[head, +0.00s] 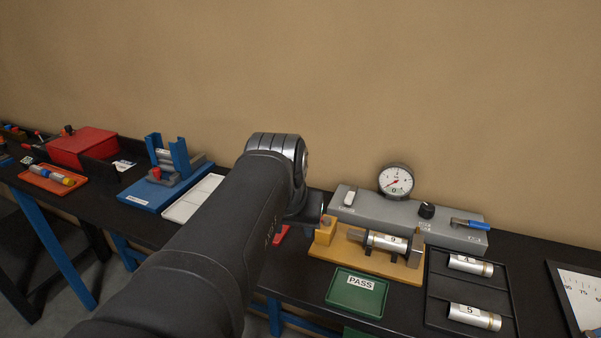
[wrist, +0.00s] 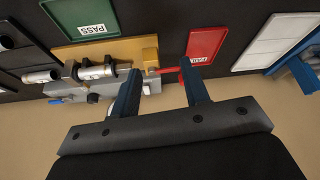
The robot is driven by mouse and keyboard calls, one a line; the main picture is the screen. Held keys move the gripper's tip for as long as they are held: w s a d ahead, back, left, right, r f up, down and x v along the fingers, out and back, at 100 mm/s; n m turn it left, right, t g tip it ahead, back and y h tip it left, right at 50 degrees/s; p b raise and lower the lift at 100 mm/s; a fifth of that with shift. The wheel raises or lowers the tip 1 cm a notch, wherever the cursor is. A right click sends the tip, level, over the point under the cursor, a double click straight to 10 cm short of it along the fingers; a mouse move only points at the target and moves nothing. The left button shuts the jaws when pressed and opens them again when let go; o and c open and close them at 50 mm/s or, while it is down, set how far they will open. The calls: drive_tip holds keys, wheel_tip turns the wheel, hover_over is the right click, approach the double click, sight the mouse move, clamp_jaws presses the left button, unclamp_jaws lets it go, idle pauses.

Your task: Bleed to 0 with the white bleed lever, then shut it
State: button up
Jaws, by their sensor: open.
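The white bleed lever (head: 350,198) sits on the left end of the grey panel (head: 375,207) in the head view. The round gauge (head: 396,180) stands behind the panel; its red needle points down and left, and the exact reading is too small to tell. In the wrist view my gripper (wrist: 158,82) is open, with two blue fingers apart and nothing held. The grey panel's end lies beyond and between the fingers there, with a whitish part that may be the lever. In the head view my arm hides most of the gripper, left of the panel.
A black knob (head: 427,210) and a blue-handled lever (head: 470,224) are on the panel. A yellow fixture (head: 345,254) holding a cylinder stands in front. A green PASS tray (head: 340,296), a black rack with cylinders (head: 437,297) and a red tray (wrist: 205,42) lie nearby.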

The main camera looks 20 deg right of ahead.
drive_tip(key=w+d+r+m, duration=0.1)
drive_tip(key=w+d+r, duration=0.3)
drive_tip(key=w+d, duration=0.4)
drive_tip(key=m+g, duration=0.1)
approach(349, 197)
drive_tip(key=x, duration=0.7)
drive_tip(key=shift+f, duration=0.3)
clamp_jaws()
